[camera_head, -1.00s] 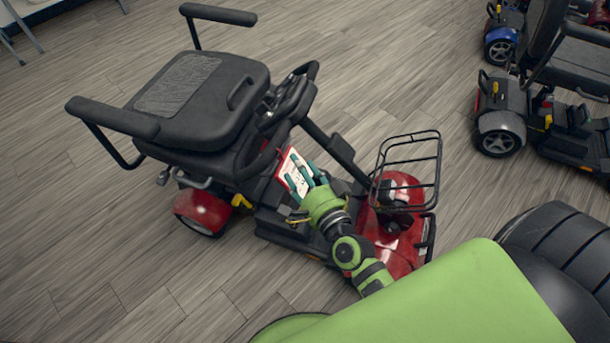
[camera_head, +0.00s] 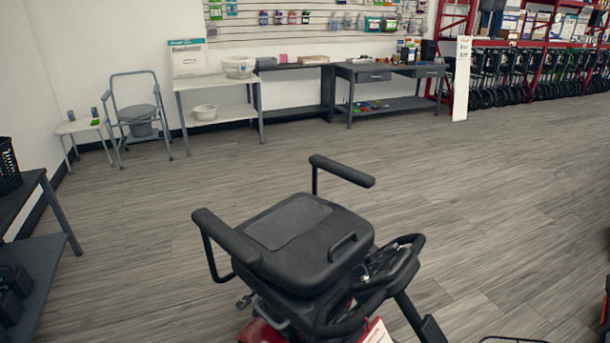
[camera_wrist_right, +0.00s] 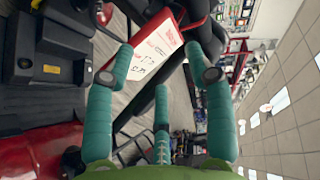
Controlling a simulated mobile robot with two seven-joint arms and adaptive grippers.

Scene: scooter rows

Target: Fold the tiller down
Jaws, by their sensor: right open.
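The scooter's tiller shows at the bottom of the head view, with a black loop handle (camera_head: 408,262) close to the front of the black seat (camera_head: 300,245). Its dark post slants down to the right and leaves the frame. A white tag with a red edge (camera_head: 378,333) hangs low by the tiller. In the right wrist view my right gripper (camera_wrist_right: 158,76) is open, its teal fingers spread. The tag (camera_wrist_right: 152,58) and black scooter tubes show beyond and between the fingers; I cannot tell whether they touch. My left gripper is out of view.
Benches (camera_head: 215,82) and a commode chair (camera_head: 138,112) line the back wall. A dark shelf (camera_head: 45,262) stands at the left edge. A row of walkers or wheelchairs (camera_head: 530,75) is at the back right.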

